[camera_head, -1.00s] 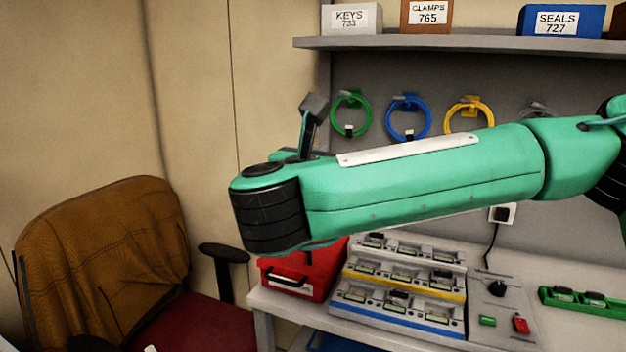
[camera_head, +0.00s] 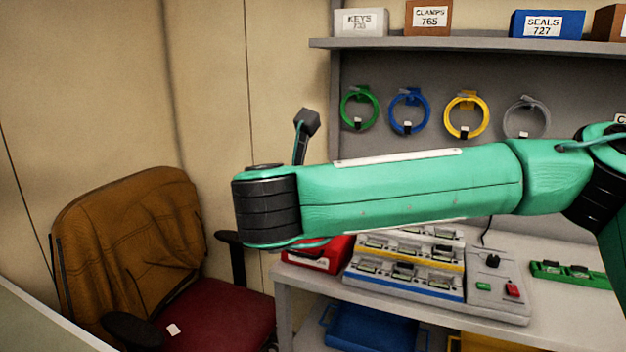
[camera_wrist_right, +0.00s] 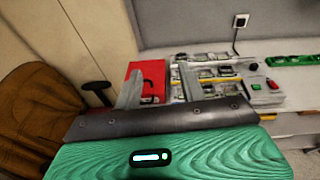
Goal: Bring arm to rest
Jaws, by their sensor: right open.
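My green right arm (camera_head: 410,190) reaches in from the right of the head view and lies level across the middle, with a black joint at its left end. In the right wrist view my right gripper (camera_wrist_right: 159,75) is open, with two grey fingers standing apart and nothing visible between them. Beyond the fingers are the bench (camera_wrist_right: 285,90) and the pump rack (camera_head: 408,265); I see no contact with either. The arm hides part of the rack's top and the wall behind. My left gripper is in neither view.
A red box (camera_head: 318,262) and a control box (camera_head: 497,290) flank the rack. A green strip (camera_head: 570,275) lies at right. A brown-draped chair (camera_head: 130,240) stands left of the bench. A shelf (camera_head: 480,43) with labelled boxes runs above coloured hanging coils. A blue bin (camera_head: 370,328) sits below.

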